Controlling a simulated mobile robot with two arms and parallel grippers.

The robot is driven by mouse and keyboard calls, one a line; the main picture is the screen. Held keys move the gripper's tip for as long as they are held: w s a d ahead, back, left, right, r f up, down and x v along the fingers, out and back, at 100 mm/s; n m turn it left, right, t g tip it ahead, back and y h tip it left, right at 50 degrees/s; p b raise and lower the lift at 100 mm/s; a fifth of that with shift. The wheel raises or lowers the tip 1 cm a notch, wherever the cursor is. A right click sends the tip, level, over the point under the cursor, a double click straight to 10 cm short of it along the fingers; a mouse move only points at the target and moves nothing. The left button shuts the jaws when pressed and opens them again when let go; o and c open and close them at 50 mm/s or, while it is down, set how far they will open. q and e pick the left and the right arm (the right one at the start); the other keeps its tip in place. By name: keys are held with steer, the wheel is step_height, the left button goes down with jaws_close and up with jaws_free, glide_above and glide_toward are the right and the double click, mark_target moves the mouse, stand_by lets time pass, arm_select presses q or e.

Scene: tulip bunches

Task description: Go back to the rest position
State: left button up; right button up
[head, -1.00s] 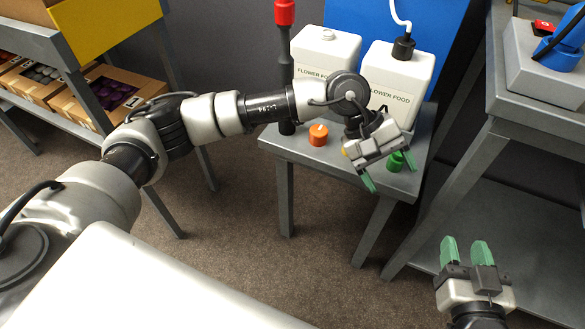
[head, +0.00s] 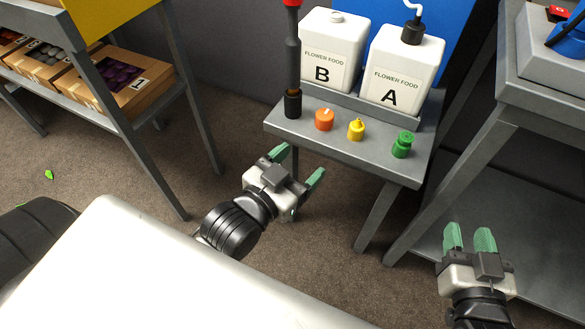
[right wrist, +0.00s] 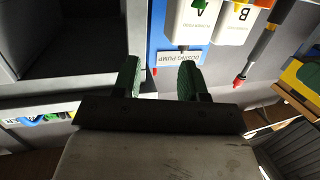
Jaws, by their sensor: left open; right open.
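My left gripper (head: 296,166) is open and empty, its green fingertips apart. It hangs over the carpet in front of the small grey table (head: 350,150), clear of it. My right gripper (head: 468,238) is open and empty at the lower right of the head view, with its two green fingers pointing up the picture. In the right wrist view its fingers (right wrist: 160,82) also show apart with nothing between them.
The small table bears flower food jugs B (head: 328,55) and A (head: 402,75), and orange (head: 325,120), yellow (head: 356,130) and green (head: 402,146) caps. A red-topped dark post (head: 292,55) stands at its left. Crates (head: 125,85) sit on the left shelf. Open carpet (head: 160,190) lies between.

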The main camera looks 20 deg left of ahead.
arm_select(q)
steer(key=shift+s+a+f+n+g, duration=0.3)
steer(key=shift+s+f+n+g, duration=0.1)
steer(key=shift+f+n, duration=0.15)
